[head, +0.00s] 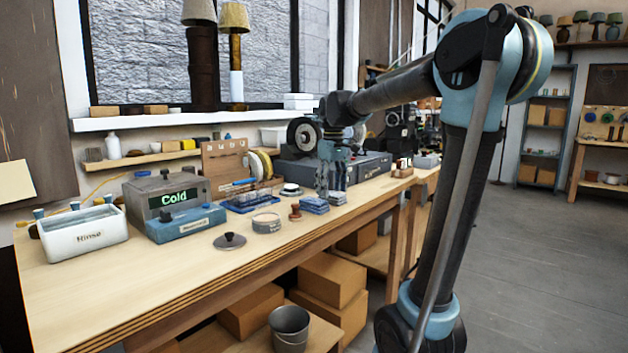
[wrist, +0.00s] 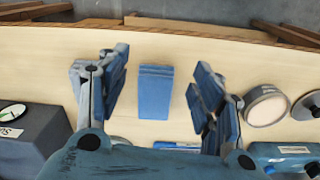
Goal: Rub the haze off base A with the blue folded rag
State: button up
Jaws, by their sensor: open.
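The blue folded rag (head: 314,206) lies flat on the workbench, near its front edge. In the wrist view the rag (wrist: 155,98) shows between the two spread fingers, with bare wood on both sides of it. My gripper (head: 332,186) is open and empty, pointing down over the bench close to the rag; it also shows in the wrist view (wrist: 158,78). The fingers do not touch the rag in the wrist view. I cannot tell which thing is base A; no label for it is readable.
A round tin (head: 266,223), a dark knobbed lid (head: 229,241) and a small brown piece (head: 295,212) stand left of the rag. Further left are a blue box (head: 185,223), a grey "Cold" unit (head: 160,190) and a white "Rinse" tub (head: 85,235). A grinder (head: 303,136) stands behind.

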jog(key=r+n, duration=0.2)
send_over(314, 200)
jog(key=shift+s+f, duration=0.2)
jog(key=shift+s, duration=0.1)
jog(key=shift+f, duration=3.95)
jog(key=shift+c, duration=0.2)
jog(key=c, duration=0.7)
jog(key=shift+r, duration=2.5)
